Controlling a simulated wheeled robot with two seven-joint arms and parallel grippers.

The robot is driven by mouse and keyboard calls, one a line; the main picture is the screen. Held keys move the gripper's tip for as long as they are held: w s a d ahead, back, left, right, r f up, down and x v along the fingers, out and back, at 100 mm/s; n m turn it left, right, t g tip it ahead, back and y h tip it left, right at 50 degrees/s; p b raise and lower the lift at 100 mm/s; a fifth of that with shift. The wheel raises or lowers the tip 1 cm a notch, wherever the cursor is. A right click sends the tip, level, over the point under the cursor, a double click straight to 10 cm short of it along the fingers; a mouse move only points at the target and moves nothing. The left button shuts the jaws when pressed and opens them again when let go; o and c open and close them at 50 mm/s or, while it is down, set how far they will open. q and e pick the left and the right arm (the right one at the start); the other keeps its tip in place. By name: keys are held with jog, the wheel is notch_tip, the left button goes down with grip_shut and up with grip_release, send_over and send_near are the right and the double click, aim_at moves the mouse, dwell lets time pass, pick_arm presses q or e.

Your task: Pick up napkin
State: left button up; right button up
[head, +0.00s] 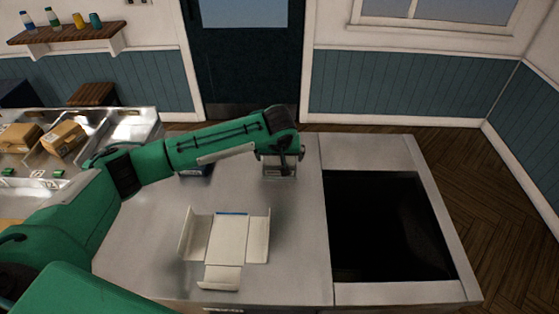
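No napkin can be made out clearly. My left arm reaches in from the left across the steel counter (150,250), and my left gripper (281,160) points down near its far edge. A small grey, box-like holder (279,173) sits right under the gripper. The gripper covers its top, so I cannot tell what is in it or whether the fingers touch it. The fingers are too small and dark to tell open from shut. My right gripper is not in view.
An unfolded white carton (228,241) lies open on the counter's near middle. A dark recessed basin (385,225) fills the right side. Brown packages (64,138) stand in the steel unit at far left.

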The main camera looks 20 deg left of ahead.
pick_arm(q)
jog(key=c, duration=0.8)
jog(key=shift+c, duration=0.2)
